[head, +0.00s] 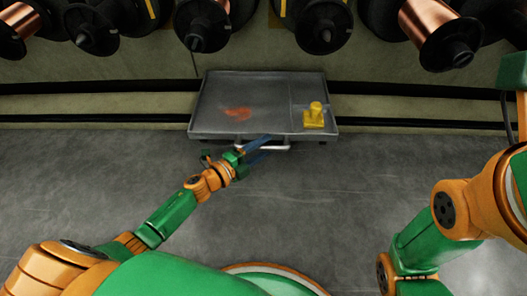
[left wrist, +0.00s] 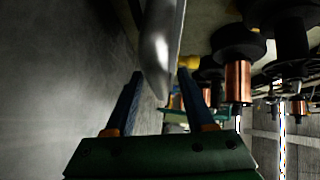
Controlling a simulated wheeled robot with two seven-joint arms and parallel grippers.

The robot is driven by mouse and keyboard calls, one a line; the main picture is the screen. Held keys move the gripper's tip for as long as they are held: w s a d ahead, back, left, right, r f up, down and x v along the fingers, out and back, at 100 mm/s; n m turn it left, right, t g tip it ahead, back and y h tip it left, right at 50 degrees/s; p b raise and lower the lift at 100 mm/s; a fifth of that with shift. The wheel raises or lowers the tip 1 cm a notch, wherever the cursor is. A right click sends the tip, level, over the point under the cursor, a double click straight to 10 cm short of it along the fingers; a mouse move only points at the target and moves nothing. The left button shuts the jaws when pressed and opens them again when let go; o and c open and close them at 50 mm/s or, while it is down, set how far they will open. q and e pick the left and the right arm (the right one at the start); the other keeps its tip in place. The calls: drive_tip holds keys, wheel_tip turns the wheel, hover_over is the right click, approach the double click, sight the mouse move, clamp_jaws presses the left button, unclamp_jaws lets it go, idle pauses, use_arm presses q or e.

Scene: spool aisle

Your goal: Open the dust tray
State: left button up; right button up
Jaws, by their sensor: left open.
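The dust tray (head: 265,84) is a shallow grey metal tray at the foot of the spool rack, its top facing up. A pale bar handle (head: 277,148) runs along its front edge. My left gripper (head: 267,145) is open at the left part of this handle, its blue fingers pointing at the tray front. In the left wrist view, a silver bar (left wrist: 160,50), which looks like the handle, lies between or just beyond the open fingertips (left wrist: 160,75). I cannot tell whether they touch. My right gripper is out of view; only its arm shows at right.
An orange-brown patch (head: 238,113) and a yellow knobbed piece (head: 314,116) lie in the tray, the latter in a right-hand section. Copper spools (head: 428,30) hang along the rack above. The grey floor (head: 340,190) before the tray is clear.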

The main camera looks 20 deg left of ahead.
use_arm(q)
drive_tip(key=shift+w, duration=0.1)
clamp_jaws()
idle(1.3)
